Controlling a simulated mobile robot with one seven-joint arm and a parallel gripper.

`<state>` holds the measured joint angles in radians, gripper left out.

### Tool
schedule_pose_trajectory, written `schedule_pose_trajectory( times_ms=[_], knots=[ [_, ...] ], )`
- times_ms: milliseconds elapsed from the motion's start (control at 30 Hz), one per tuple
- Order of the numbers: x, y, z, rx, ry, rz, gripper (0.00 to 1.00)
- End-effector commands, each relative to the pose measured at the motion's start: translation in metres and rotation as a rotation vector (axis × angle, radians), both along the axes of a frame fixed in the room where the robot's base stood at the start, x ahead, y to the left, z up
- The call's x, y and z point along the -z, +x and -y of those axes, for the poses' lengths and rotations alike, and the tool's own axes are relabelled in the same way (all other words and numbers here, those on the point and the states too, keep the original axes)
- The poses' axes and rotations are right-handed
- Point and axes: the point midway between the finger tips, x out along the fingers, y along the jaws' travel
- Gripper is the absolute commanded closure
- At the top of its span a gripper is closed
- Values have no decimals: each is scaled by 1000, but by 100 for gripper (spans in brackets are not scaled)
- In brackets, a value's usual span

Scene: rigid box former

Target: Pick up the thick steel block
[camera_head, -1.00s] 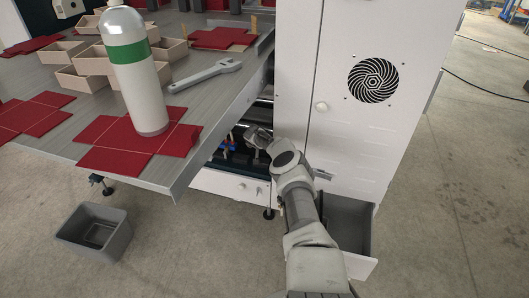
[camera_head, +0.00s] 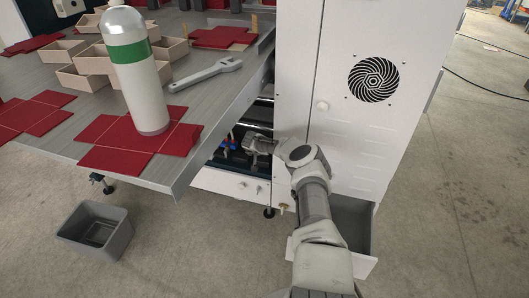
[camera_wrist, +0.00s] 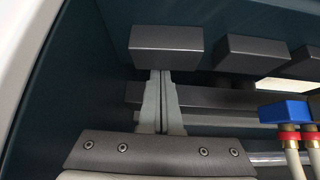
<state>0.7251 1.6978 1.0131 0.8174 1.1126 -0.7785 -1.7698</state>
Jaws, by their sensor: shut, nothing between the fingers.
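Several dark grey steel blocks show in the wrist view. One block (camera_wrist: 166,46) sits straight beyond my fingertips, and another block (camera_wrist: 251,53) stands to its right. I cannot tell for sure which one is the thick one. My gripper (camera_wrist: 161,76) is shut and empty, its two fingers close together. The tips end at the lower edge of the nearest block in the picture; I cannot tell whether they touch it. In the head view my gripper (camera_head: 249,146) reaches into the open bay under the table, and the blocks cannot be made out there.
A blue-topped fitting (camera_wrist: 284,111) with brass and red parts stands right of my fingers. Dark bay walls enclose the left side. The white cabinet (camera_head: 340,100) stands beside my arm, with an open drawer (camera_head: 350,228) below. The grey table (camera_head: 200,110) overhangs on the left.

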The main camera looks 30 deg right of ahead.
Motion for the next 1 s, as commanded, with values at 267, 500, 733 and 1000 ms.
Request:
schedule_pose_trajectory(
  times_ms=[267, 500, 733, 1000],
  knots=[
    [0, 0, 0, 0, -1, 1, 100],
    [-7, -4, -11, -7, -6, 1, 100],
    [-6, -18, -26, -7, -5, 1, 100],
    [0, -26, -30, 1, -1, -1, 100]
  ],
)
